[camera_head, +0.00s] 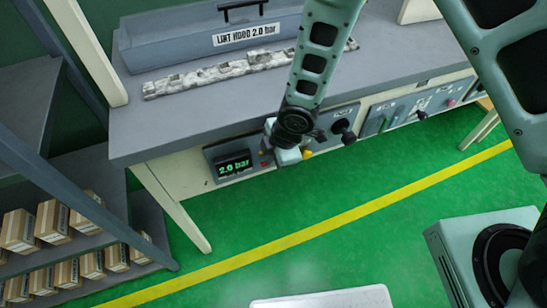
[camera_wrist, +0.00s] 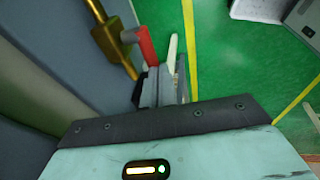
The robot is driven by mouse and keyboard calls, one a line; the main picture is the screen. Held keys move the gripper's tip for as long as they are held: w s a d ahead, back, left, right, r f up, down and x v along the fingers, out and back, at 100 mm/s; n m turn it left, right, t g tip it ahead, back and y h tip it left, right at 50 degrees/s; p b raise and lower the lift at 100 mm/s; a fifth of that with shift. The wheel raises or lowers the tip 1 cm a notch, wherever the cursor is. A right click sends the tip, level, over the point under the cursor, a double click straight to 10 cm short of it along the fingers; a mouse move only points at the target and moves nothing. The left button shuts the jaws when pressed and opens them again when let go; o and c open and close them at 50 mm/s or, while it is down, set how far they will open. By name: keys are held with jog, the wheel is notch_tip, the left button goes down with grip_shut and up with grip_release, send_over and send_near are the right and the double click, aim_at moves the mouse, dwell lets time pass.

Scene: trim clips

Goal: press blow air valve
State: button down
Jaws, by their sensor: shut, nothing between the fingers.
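In the wrist view a brass pipe fitting (camera_wrist: 112,42) with a red lever (camera_wrist: 146,45) stands at the bench front; it looks like the blow air valve. My gripper (camera_wrist: 165,80) is shut and empty, with its fingers close to the lever's lower end. I cannot tell whether they touch it. In the head view my gripper (camera_head: 286,156) hangs at the bench's front edge, just right of a display (camera_head: 234,166) reading 2.0 bar. My wrist hides most of the valve there; only small red and yellow bits show around it.
The grey bench (camera_head: 150,130) carries a hood labelled 2.0 bar (camera_head: 200,38) and a long rough grey strip (camera_head: 220,72). Knobbed control panels (camera_head: 345,128) line the front to the right. A shelf with several boxes (camera_head: 52,220) stands left.

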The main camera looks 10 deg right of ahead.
jog(key=shift+a+f+h+b, duration=0.1)
jog(key=shift+f+h+b, duration=0.05)
jog(key=shift+h+b, duration=0.3)
jog(key=shift+s+a+f+t+h+b, duration=0.15)
jog(key=shift+f+t+h+b, duration=0.25)
jog(key=shift+h+b, duration=0.65)
jog(key=shift+a+f, duration=0.15)
jog(key=shift+a+f+n+t+h+b, duration=0.2)
jog(key=shift+f+t+h+b, duration=0.25)
jog(key=shift+f+h, duration=0.55)
jog(key=shift+a+f+n+t+h+b, duration=0.1)
jog(key=shift+f+n+t+h+b, duration=0.15)
jog(key=shift+f+h+b, duration=0.7)
jog(key=shift+d+r+h+p, duration=0.1)
jog(key=shift+r+h+p, duration=0.15)
jog(key=shift+p, duration=0.1)
